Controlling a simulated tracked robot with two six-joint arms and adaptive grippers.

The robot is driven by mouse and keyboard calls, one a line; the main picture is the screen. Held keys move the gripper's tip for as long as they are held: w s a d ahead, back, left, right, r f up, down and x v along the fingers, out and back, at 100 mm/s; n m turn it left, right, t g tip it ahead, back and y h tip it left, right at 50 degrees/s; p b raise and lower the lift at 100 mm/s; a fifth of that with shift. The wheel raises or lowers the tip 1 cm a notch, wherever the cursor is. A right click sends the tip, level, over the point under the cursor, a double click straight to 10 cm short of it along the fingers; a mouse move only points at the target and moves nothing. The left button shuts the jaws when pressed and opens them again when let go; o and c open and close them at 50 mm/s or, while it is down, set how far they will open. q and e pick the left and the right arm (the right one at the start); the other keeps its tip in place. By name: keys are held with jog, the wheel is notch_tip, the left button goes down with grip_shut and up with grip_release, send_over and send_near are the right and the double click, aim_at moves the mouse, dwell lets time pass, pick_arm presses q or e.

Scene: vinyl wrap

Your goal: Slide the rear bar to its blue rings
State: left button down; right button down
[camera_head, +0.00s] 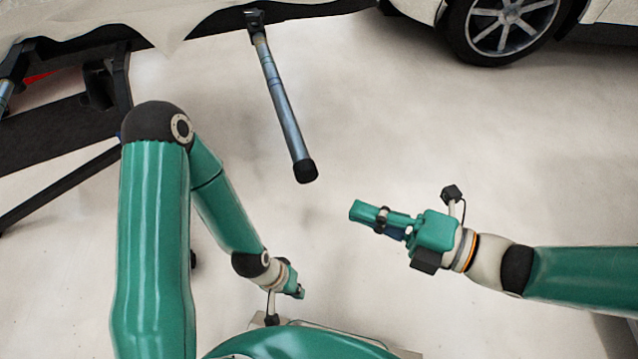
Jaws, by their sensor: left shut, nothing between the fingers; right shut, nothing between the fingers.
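A metal bar (283,106) with a black end cap extends from a black bracket (254,16) at the top toward the middle of the view. Dark and pale bands show on the bar near the bracket; I cannot clearly tell blue rings there. My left gripper (299,293) is low in the middle, below the bar's capped end and apart from it, seen small and partly turned away. My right gripper (356,211) is shut and empty, pointing left, below and right of the end cap and not touching it.
A pale draped sheet (180,22) hangs over a dark frame (60,135) at the upper left. Another bar end (5,92) shows at the left edge. A white car with a wheel (502,22) stands at the upper right. The floor around the bar is clear.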

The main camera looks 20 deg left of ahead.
aim_at(301, 175)
jog(key=shift+w+a+f+b, duration=0.1)
jog(key=shift+w+a+b, duration=0.5)
jog(key=shift+a, duration=0.65)
jog(key=shift+w+a+f+b, duration=0.1)
jog(key=shift+w+a+b, duration=0.25)
jog(key=shift+w+a, duration=0.7)
jog(key=shift+w+a+f+b, duration=0.1)
jog(key=shift+w+a+b, duration=0.4)
jog(key=shift+a, duration=0.95)
